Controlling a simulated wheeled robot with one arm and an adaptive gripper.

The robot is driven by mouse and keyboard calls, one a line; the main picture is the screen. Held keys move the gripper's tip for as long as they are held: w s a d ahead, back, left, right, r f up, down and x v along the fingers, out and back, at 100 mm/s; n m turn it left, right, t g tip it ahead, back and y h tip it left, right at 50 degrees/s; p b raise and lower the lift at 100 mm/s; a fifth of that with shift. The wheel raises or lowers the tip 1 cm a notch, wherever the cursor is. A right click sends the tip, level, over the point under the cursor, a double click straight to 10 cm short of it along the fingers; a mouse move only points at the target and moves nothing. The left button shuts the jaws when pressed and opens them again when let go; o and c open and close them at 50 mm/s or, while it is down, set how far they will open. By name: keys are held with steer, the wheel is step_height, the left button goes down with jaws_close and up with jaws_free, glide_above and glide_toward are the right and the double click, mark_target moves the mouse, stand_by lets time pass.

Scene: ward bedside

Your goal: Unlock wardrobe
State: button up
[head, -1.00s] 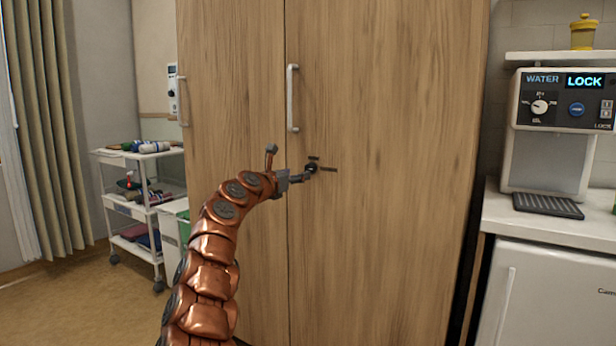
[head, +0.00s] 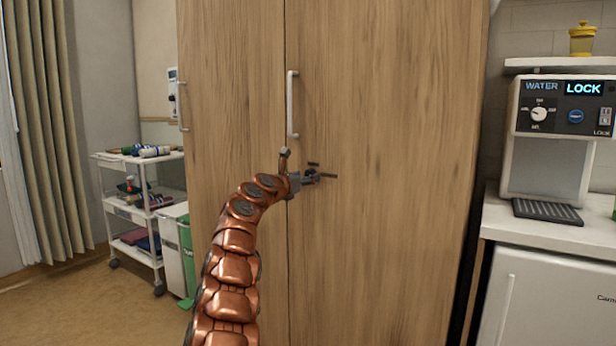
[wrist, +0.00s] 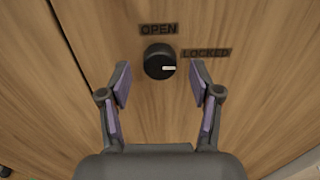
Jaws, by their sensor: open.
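The wooden wardrobe (head: 390,120) stands closed in front of me, with a vertical silver handle (head: 292,104) on its right door. Below that handle is the lock knob (wrist: 159,61), round and black with a white mark pointing right, towards the "LOCKED" label (wrist: 206,53). The "OPEN" label (wrist: 159,29) is above the knob. My gripper (wrist: 160,84) is open and empty. Its two purple-padded fingers stand apart, one to each side of the knob and slightly short of it in the wrist view. In the head view my gripper (head: 314,178) largely hides the knob.
A white trolley (head: 135,212) with supplies stands at the left, with a white-and-green bin (head: 180,255) beside it. A water dispenser (head: 550,140) stands on a counter at the right, above a small white fridge (head: 550,295). A second handle (head: 182,107) is on the left door.

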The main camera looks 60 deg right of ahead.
steer(key=shift+d, duration=0.9)
steer(key=shift+d, duration=0.1)
steer(key=c, duration=1.1)
steer(key=shift+c, duration=0.2)
